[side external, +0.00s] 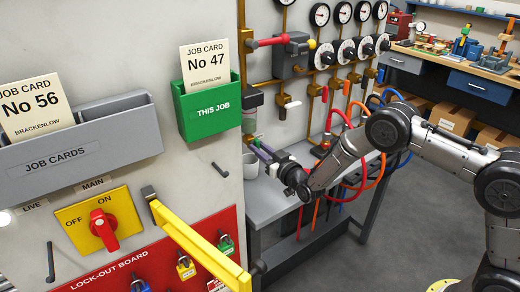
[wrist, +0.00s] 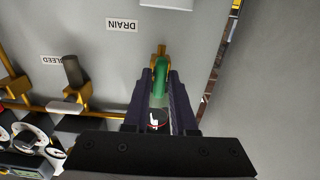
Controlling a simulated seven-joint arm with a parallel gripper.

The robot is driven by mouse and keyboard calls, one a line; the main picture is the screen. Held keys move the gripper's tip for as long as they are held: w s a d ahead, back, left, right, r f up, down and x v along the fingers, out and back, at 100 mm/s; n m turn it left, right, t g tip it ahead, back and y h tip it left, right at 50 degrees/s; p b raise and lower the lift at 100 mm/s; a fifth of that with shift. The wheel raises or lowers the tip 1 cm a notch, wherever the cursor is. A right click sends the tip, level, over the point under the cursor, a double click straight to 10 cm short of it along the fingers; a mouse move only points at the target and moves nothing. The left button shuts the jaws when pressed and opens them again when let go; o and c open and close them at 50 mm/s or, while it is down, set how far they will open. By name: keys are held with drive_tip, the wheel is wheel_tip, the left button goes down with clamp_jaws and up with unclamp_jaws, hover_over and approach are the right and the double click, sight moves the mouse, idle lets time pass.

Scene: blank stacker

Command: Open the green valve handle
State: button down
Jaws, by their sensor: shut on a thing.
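The green valve handle (wrist: 161,72) shows in the wrist view, between the two dark fingers of my gripper (wrist: 160,90). It stands on a brass fitting (wrist: 161,50) on the pale panel, near an upside-down DRAIN label (wrist: 122,25). My gripper is shut on the handle. In the side external view my gripper (side external: 260,149) reaches the panel from the right, below the THIS JOB holder; the handle is mostly hidden there by the fingers.
A red-handled valve (side external: 272,41) and gauges (side external: 342,13) are above. A grey bench (side external: 262,190) with a white mug (side external: 250,165) lies below. A yellow bar (side external: 200,248) juts out in front.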

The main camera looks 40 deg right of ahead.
idle(0.4)
drive_tip(key=c, duration=0.8)
unclamp_jaws()
drive_tip(key=shift+c, duration=0.2)
drive_tip(key=shift+s, duration=0.1)
drive_tip(key=s, duration=1.3)
drive_tip(key=shift+s, duration=0.35)
